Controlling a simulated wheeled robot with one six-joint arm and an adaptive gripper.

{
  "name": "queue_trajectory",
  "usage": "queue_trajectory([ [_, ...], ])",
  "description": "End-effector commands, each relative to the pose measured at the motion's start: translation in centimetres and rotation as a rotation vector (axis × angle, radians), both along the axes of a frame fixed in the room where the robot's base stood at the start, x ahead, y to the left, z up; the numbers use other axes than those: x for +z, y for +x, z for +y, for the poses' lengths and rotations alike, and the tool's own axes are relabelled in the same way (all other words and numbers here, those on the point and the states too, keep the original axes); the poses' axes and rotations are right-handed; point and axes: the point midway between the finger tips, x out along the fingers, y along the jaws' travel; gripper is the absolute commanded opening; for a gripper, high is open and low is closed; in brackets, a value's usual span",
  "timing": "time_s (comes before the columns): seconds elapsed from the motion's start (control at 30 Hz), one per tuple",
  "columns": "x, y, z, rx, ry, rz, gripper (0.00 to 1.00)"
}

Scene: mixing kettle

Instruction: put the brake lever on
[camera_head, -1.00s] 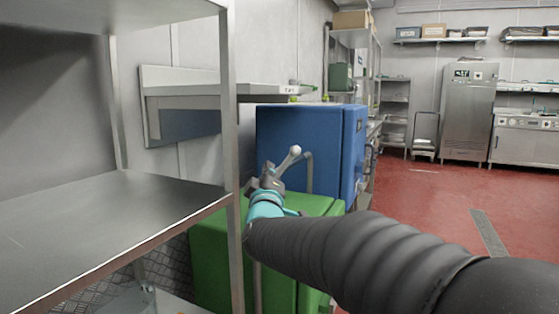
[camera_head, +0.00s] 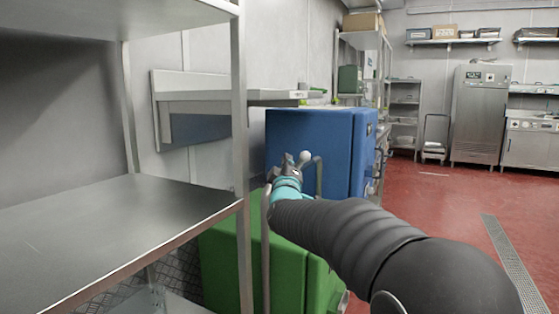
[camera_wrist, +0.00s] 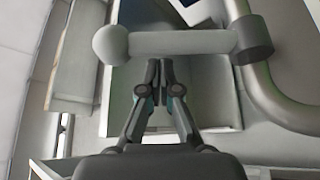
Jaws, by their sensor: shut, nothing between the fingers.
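The brake lever is a pale grey bar with a round knob (camera_head: 305,157) at one end. In the head view its bar is mostly hidden behind my gripper (camera_head: 288,163). In the wrist view the lever (camera_wrist: 175,44) lies across the top, knob at left and a darker grey cylindrical pivot (camera_wrist: 252,40) at right. My gripper (camera_wrist: 159,66) is shut and empty. Its fingertips show just below the middle of the bar; I cannot tell whether they touch it.
A curved grey pipe (camera_wrist: 270,95) runs beside the pivot at right. A blue cabinet (camera_head: 310,135) and a green cabinet (camera_head: 222,262) stand near my arm. A steel shelf (camera_head: 100,225) with an upright post is close at left. Red floor (camera_head: 430,205) is open at right.

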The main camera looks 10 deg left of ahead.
Motion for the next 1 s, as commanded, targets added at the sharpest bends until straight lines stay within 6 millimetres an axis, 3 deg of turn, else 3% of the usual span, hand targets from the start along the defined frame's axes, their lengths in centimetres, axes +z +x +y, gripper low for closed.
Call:
queue_trajectory([
  [0.2, -0.7, -0.2, -1.1, -0.001, 0.0, -0.001, 0.0],
  [1.0, -1.5, -0.4, -1.7, 0.0, 0.085, -0.032, 0.0],
])
